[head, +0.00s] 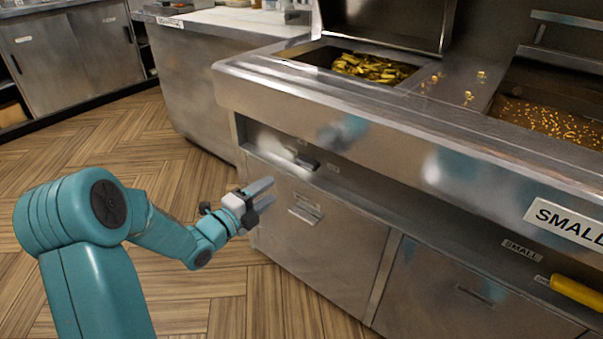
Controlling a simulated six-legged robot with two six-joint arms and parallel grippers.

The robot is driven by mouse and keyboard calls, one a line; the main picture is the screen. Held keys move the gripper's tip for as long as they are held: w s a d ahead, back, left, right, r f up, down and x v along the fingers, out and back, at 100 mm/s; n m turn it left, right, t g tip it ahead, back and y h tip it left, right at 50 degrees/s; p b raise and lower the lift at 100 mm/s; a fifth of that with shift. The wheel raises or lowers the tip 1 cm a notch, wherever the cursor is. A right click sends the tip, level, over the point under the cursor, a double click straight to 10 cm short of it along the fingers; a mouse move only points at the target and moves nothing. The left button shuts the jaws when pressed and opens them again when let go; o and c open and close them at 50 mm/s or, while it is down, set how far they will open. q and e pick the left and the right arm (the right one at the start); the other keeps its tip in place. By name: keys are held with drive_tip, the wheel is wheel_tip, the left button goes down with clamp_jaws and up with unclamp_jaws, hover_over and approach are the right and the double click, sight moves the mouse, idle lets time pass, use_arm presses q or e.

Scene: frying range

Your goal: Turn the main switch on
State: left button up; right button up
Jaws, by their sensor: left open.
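A dark switch-like handle (308,163) sits in the recess under the front edge of the steel fryer (380,125). I cannot read a label on it, nor tell whether it is on or off. My left gripper (266,194) is open and empty, in front of the fryer's left cabinet door. It is below and to the left of the dark handle, apart from it. My right gripper is out of view.
A yellow handle (577,291) is in the recess at the right, below a SMALL sign (566,222). Wooden floor (190,295) is clear.

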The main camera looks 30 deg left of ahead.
sight(303, 166)
use_arm(q)
drive_tip(key=w, duration=0.4)
drive_tip(key=w+d+b, duration=0.1)
drive_tip(key=w, duration=0.9)
drive_tip(key=shift+d, duration=0.25)
clamp_jaws()
